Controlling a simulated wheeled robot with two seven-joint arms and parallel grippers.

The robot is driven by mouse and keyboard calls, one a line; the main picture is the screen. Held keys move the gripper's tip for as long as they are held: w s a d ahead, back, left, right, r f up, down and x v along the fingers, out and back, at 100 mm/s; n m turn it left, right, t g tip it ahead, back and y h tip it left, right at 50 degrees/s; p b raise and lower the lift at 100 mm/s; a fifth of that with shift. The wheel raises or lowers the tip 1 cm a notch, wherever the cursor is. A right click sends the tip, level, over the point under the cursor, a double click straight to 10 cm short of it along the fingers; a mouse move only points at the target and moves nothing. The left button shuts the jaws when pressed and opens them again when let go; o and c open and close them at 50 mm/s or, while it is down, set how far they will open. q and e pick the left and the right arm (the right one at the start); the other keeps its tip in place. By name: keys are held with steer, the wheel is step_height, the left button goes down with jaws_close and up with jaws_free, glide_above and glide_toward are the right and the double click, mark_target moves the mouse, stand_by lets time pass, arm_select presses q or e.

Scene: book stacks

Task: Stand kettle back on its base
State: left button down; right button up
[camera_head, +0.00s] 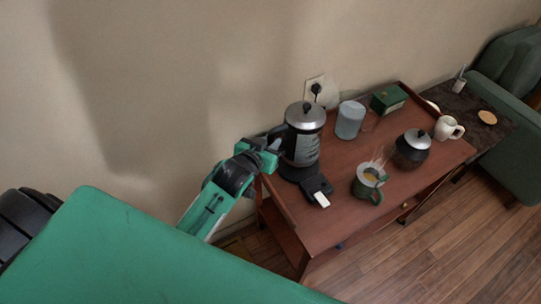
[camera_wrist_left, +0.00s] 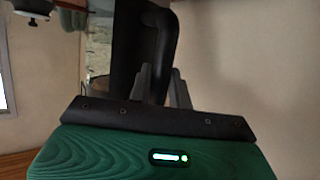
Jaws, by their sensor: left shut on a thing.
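The kettle (camera_head: 303,143), with a silver lid and dark see-through body, is upright at the left end of the wooden table. Its black base (camera_head: 295,172) shows directly beneath it; I cannot tell whether they touch or a small gap remains. My left gripper (camera_head: 275,146) is at the kettle's left side, shut on its handle. In the left wrist view the fingers (camera_wrist_left: 160,85) close around the black handle (camera_wrist_left: 165,42). The handle hides part of the kettle body. My right gripper is not in view.
The wooden table (camera_head: 340,220) also holds a dark block with a white piece (camera_head: 321,199), a steaming green mug (camera_head: 368,187), a dark pot (camera_head: 411,150), a grey cylinder (camera_head: 350,120), a green box (camera_head: 389,98) and a white mug (camera_head: 447,128). A wall socket (camera_head: 316,89) is behind.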

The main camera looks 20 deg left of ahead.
arm_select(q)
steer(key=shift+f, duration=3)
steer(key=c, duration=1.7)
jaws_free()
steer(key=shift+f, duration=0.25)
steer(key=o, duration=0.4)
steer(key=shift+c, duration=0.2)
steer(key=shift+o, duration=0.2)
steer(key=shift+r, duration=0.15)
steer(key=b+v, duration=0.1)
steer(key=v, duration=1.1)
